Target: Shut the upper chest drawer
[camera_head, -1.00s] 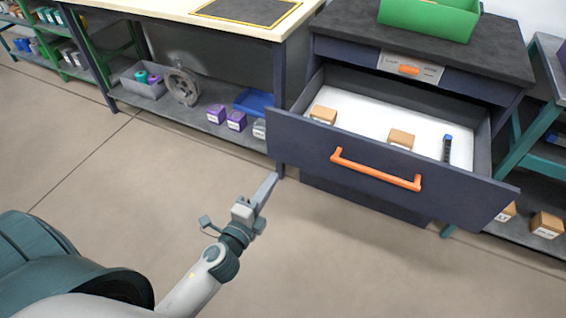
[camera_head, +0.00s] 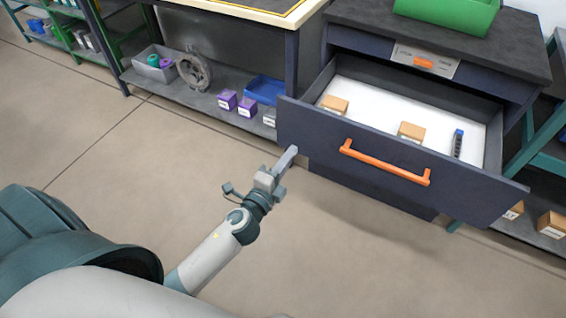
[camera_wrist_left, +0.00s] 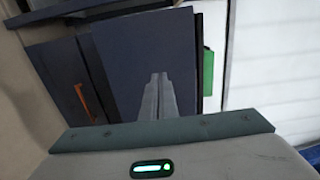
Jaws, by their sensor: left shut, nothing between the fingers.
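The upper chest drawer (camera_head: 310,128) is pulled out in the head view, with its dark front and orange handle (camera_head: 385,163) facing me. Inside on its white floor are two small cardboard boxes (camera_head: 411,132) and a dark blue-capped item (camera_head: 457,143). My left gripper (camera_head: 291,152) is shut and empty, its tips near the left end of the drawer front; I cannot tell whether they touch it. The left wrist view shows the shut fingers (camera_wrist_left: 157,92) pointing at a dark panel, with the orange handle (camera_wrist_left: 86,103) off to the left. My right gripper is not in view.
The dark chest top (camera_head: 360,28) holds a green bin (camera_head: 450,14). A workbench with a lower shelf (camera_head: 150,82) stands left of the chest, holding purple boxes (camera_head: 247,107) and a blue tray (camera_head: 265,90). A teal-framed rack (camera_head: 530,155) stands at right. The floor before the drawer is clear.

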